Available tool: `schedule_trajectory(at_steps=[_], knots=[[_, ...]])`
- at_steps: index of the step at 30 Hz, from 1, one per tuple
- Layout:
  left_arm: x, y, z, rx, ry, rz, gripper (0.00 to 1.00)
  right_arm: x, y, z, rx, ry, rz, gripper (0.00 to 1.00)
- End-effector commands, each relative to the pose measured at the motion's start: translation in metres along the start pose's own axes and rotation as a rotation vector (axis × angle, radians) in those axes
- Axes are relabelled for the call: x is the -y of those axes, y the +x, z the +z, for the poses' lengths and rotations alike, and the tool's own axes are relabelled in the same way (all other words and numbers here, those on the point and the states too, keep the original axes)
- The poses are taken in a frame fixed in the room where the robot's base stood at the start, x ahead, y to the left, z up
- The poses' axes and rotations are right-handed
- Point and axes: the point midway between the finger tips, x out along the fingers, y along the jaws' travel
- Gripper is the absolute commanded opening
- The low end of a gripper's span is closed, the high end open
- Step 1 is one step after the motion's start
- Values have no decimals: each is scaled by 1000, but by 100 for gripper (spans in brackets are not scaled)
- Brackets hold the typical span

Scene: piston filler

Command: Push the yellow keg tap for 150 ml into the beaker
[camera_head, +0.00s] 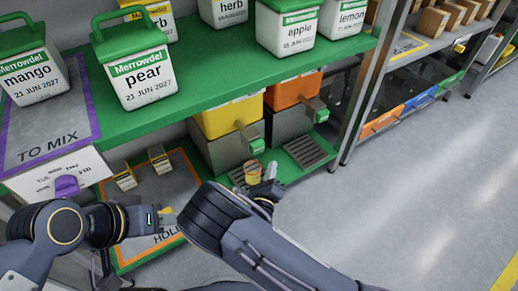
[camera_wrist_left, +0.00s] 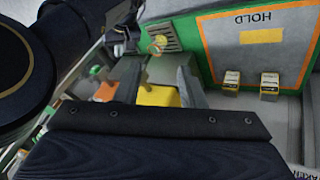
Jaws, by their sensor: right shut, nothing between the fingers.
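The yellow keg (camera_head: 232,116) sits on a grey stand on the lower shelf, its green-ended tap (camera_head: 257,146) facing out. A small beaker (camera_head: 252,174) with yellow-orange colouring stands below the tap, near the drip tray; the left wrist view also shows it (camera_wrist_left: 158,43). I cannot read its level. My right gripper (camera_head: 270,180) is shut and empty, close to the beaker's right side and below the tap. My left gripper (camera_head: 163,219) is over the hold mat, left of the beaker. Its fingers look apart and empty; the yellow keg (camera_wrist_left: 158,96) shows beyond them.
An orange keg (camera_head: 293,91) with its own green tap stands right of the yellow one, above a drip tray (camera_head: 306,151). The hold mat (camera_head: 181,176) bears two small yellow-marked boxes. The green shelf (camera_head: 210,79) with labelled tubs overhangs the kegs. Floor at right is free.

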Motion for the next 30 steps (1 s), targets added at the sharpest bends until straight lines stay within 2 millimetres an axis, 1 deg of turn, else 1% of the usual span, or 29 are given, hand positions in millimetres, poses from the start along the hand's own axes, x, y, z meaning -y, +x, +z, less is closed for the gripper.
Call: schedule_trajectory(at_steps=[5, 6, 14, 30], knots=[[0, 0, 0, 0, 0, 0, 36, 0, 0, 0, 0, 0, 0, 0], [0, 0, 0, 0, 0, 0, 35, 0, 0, 0, 0, 0, 0, 0], [0, 0, 0, 0, 0, 0, 1, 0, 0, 0, 0, 0, 0, 0], [0, 0, 0, 0, 0, 0, 0, 0, 0, 0, 0, 0, 0, 0]])
